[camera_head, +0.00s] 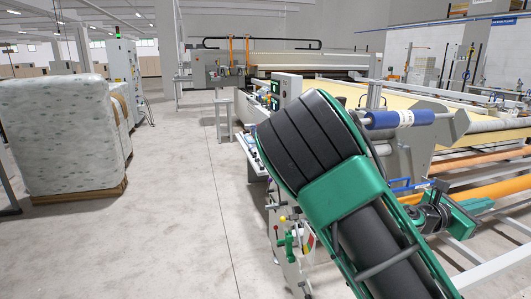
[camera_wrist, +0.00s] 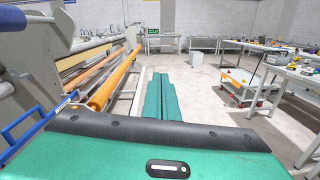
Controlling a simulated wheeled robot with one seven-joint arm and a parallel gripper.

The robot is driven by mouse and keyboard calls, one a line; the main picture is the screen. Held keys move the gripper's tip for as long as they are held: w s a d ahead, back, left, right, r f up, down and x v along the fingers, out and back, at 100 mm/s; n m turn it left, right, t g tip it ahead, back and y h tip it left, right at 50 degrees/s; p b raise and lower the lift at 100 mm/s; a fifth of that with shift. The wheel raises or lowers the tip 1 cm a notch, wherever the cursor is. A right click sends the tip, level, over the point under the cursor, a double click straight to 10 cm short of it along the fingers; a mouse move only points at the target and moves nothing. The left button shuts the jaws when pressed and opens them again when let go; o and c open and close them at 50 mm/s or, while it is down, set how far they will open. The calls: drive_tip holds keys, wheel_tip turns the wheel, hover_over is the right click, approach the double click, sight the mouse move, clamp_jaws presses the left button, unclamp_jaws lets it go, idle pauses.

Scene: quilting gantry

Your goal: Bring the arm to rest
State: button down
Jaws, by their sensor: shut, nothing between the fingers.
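My arm (camera_head: 325,160), green and black, fills the lower right of the head view and is bent beside the quilting machine. Its far end (camera_head: 445,212) shows at the right, over the machine's side, partly hidden by the larger link. In the wrist view my gripper (camera_wrist: 160,82) shows as green fingers lying together, beyond a green housing with a black edge. It is shut, with nothing seen between the fingers. The fingers extend over or near pale floor beside the rollers; I cannot tell the exact gap.
The quilting machine (camera_head: 305,60) has a blue roll (camera_head: 398,119) and orange rollers (camera_head: 490,158) close to my arm. A wrapped mattress stack (camera_head: 65,135) stands left. Grey floor (camera_head: 175,220) between is clear. The wrist view shows a white trolley (camera_wrist: 245,90) at right.

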drive_tip(key=s+f+m+g+y, duration=0.6)
drive_tip(key=s+f+m+y, duration=0.4)
drive_tip(key=s+f+m, duration=0.5)
drive_tip(key=s+a+r+m+t+y, duration=0.1)
drive_tip(key=s+a+r+m+y, duration=0.2)
drive_tip(key=a, duration=0.4)
drive_tip(key=s+a+r+m+t+y, duration=0.1)
drive_tip(key=s+a+r+m+y, duration=0.2)
drive_tip(key=s+a+m+y, duration=0.2)
drive_tip(key=s+a+m, duration=0.2)
drive_tip(key=a, duration=0.1)
drive_tip(key=shift+s+r, duration=0.25)
drive_tip(key=shift+s, duration=0.1)
